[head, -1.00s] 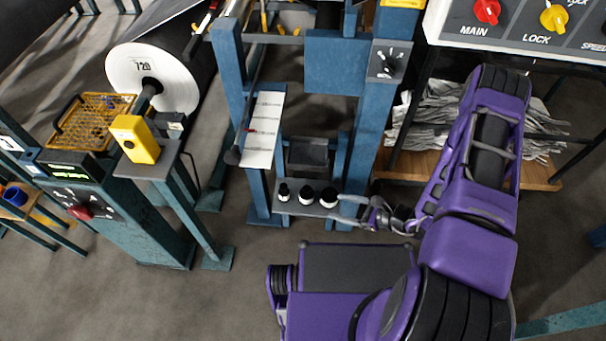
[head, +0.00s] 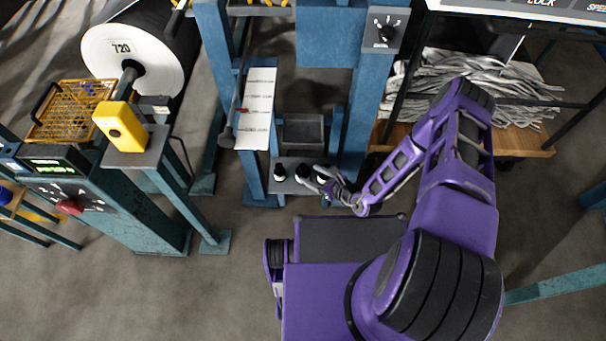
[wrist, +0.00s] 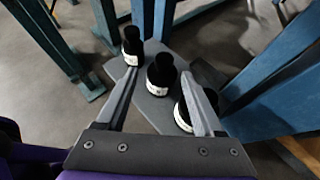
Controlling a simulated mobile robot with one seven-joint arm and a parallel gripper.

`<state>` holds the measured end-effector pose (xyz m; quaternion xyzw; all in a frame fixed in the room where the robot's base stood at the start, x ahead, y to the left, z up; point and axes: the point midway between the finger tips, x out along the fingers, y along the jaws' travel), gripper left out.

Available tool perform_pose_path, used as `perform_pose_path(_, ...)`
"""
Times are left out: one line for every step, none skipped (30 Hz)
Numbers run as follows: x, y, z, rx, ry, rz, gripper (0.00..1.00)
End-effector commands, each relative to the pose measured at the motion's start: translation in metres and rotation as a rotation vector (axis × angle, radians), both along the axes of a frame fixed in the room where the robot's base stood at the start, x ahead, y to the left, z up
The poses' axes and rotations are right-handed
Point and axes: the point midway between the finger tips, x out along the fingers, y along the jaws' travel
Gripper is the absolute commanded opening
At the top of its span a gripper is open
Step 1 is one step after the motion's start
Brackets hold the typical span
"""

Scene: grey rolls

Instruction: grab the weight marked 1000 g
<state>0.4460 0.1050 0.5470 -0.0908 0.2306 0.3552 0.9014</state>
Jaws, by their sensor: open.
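Three black weights with white labels stand upright in a row on a small grey shelf (head: 290,189) on the blue frame. In the wrist view they are the left weight (wrist: 132,46), the middle weight (wrist: 161,76) and the right weight (wrist: 183,116). The label marks are too small to read. My gripper (wrist: 160,76) is open and empty. The middle weight appears between its fingers; the right finger partly covers the right weight. I cannot tell whether a finger touches anything. In the head view my gripper (head: 314,180) reaches the shelf from the right, and partly hides the right weight.
Blue posts (head: 367,110) flank the shelf. A dark tray (head: 304,130) and a white scale strip (head: 257,108) are above it. A yellow device (head: 121,126) and a large roll (head: 133,58) are at the left.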

Motion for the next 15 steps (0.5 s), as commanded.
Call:
perform_pose_path(0.003, 0.002, -0.002, -0.001, -0.001, 0.000, 0.69)
perform_pose_path(0.004, 0.003, -0.002, -0.001, -0.001, 0.000, 0.69)
perform_pose_path(0.005, 0.004, -0.003, 0.000, -0.001, 0.000, 0.69)
perform_pose_path(0.006, 0.005, -0.004, 0.000, -0.001, 0.001, 0.69)
perform_pose_path(0.008, 0.007, -0.004, 0.000, -0.001, 0.001, 0.69)
perform_pose_path(0.012, 0.009, -0.006, 0.000, -0.003, 0.001, 0.69)
perform_pose_path(0.015, 0.011, -0.008, 0.000, -0.003, 0.001, 0.69)
perform_pose_path(0.019, 0.013, -0.010, 0.000, -0.002, 0.002, 0.69)
perform_pose_path(0.024, 0.017, -0.012, 0.001, -0.002, 0.001, 0.69)
perform_pose_path(0.028, 0.020, -0.013, 0.002, -0.002, 0.001, 0.69)
perform_pose_path(0.031, 0.022, -0.015, 0.001, -0.002, 0.001, 0.69)
perform_pose_path(0.034, 0.025, -0.019, 0.000, -0.001, 0.001, 0.69)
perform_pose_path(0.037, 0.027, -0.020, 0.000, -0.001, 0.001, 0.69)
perform_pose_path(0.039, 0.029, -0.021, 0.000, -0.001, 0.000, 0.69)
perform_pose_path(0.041, 0.031, -0.022, 0.001, -0.002, 0.000, 0.69)
